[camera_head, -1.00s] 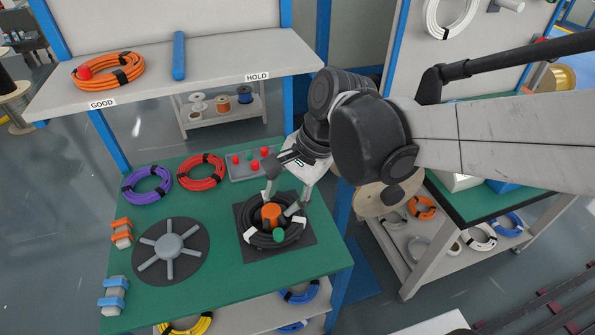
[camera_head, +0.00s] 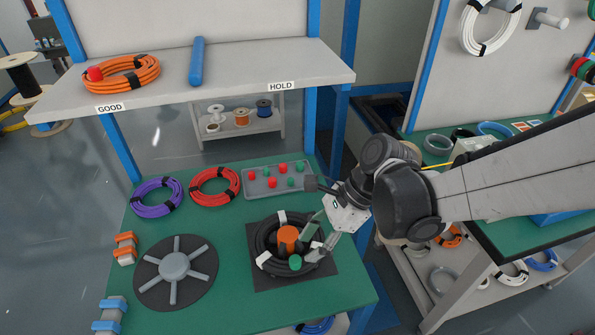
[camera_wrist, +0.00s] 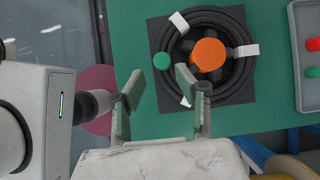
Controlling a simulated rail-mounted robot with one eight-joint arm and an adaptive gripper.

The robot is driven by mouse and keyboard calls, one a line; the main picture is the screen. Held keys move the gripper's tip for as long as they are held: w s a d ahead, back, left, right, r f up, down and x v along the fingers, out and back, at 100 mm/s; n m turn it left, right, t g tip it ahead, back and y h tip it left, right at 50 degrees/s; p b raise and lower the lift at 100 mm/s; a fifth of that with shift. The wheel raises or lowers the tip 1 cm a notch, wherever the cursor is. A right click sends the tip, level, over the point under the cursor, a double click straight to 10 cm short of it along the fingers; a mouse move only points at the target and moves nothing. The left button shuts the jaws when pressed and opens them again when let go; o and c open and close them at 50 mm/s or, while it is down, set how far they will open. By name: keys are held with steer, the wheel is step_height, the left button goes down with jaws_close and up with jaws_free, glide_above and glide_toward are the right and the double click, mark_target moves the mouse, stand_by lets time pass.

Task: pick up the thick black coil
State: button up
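The thick black coil (camera_head: 262,236) lies flat on a dark square mat (camera_head: 270,281) on the green table, bound with white ties. An orange hub (camera_head: 287,236) stands in its middle, and a green knob (camera_head: 295,263) sits at its rim. The coil (camera_wrist: 240,75) also shows in the wrist view, with the orange hub (camera_wrist: 208,54) and green knob (camera_wrist: 162,61). My gripper (camera_head: 311,246) is over the right side of the coil. In the wrist view my gripper (camera_wrist: 159,83) is open and empty, one finger overlapping the coil's edge. Contact cannot be told.
A purple coil (camera_head: 137,200) and a red coil (camera_head: 200,178) lie at the back left. A grey tray (camera_head: 251,187) with red and green pegs is behind the black coil. A spoked disc (camera_head: 146,293) lies to the left. A shelf (camera_head: 230,88) overhangs the back.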

mark_target(296, 259)
steer(key=shift+b+x, duration=0.7)
steer(key=shift+x, duration=2.6)
steer(key=shift+w, duration=0.15)
jaws_close()
